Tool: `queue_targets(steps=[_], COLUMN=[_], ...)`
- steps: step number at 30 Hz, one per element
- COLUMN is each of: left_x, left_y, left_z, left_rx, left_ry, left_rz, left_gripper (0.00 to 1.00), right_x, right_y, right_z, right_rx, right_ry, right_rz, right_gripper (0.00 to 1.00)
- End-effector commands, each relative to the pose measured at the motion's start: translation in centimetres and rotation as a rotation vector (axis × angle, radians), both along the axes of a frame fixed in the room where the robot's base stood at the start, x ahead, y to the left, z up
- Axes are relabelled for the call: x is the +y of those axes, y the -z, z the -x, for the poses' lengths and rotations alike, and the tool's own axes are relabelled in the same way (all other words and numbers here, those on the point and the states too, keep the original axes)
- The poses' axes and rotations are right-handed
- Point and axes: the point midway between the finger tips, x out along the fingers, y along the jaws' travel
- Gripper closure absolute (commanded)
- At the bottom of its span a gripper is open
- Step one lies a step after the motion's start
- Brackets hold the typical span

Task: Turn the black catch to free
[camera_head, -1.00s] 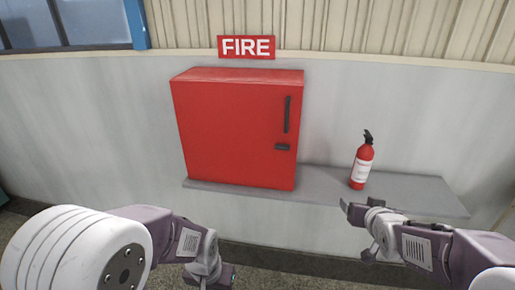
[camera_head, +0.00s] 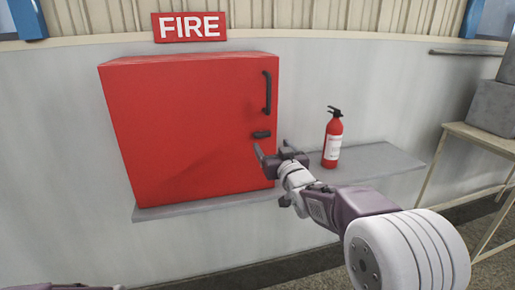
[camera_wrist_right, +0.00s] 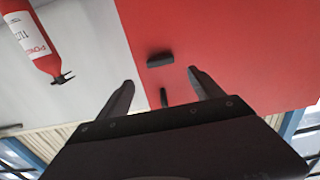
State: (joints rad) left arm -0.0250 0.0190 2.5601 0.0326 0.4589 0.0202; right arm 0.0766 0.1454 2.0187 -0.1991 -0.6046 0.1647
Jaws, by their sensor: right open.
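The black catch (camera_head: 261,134) is a short dark bar lying level on the right side of the red cabinet door (camera_head: 190,125). It sits below the black vertical handle (camera_head: 267,92). My right gripper (camera_head: 271,152) is open and empty, just below and in front of the catch. In the right wrist view, which is upside down, the catch (camera_wrist_right: 160,60) lies ahead, between and beyond the two spread fingers (camera_wrist_right: 160,90), not touched by them. The handle's end (camera_wrist_right: 164,97) shows lower down. Of my left arm only a sliver shows at the bottom left; its gripper is out of sight.
A red fire extinguisher (camera_head: 333,138) stands on the grey shelf (camera_head: 375,165) right of the cabinet, close to my right gripper. A FIRE sign (camera_head: 189,26) hangs above. A table (camera_head: 480,137) with a grey box stands at the far right.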

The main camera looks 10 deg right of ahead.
Motion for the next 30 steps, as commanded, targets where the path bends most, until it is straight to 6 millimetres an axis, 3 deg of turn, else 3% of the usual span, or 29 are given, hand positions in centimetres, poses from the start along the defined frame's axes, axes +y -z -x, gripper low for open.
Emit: queue_targets(steps=[8, 15, 21, 30], left_x=[0.0, 0.0, 0.0, 0.0], left_y=[0.3, 0.0, -0.2, -0.2], left_z=[0.0, 0.0, 0.0, 0.0], left_rx=[0.0, 0.0, 0.0, 0.0], left_ry=[0.0, 0.0, 0.0, 0.0], left_rz=[0.0, 0.0, 0.0, 0.0], left_gripper=[0.64, 0.64, 0.64, 0.64], right_x=[-0.1, 0.1, 0.2, 0.2], right_y=[0.5, 0.4, 0.4, 0.4], right_z=[-0.8, -5.7, -8.5, -9.1], right_rx=[0.003, 0.003, 0.002, 0.002], right_ry=[0.002, 0.001, 0.001, 0.002], right_rz=[0.0, 0.0, 0.0, 0.0], right_gripper=[0.24, 0.24, 0.24, 0.24])
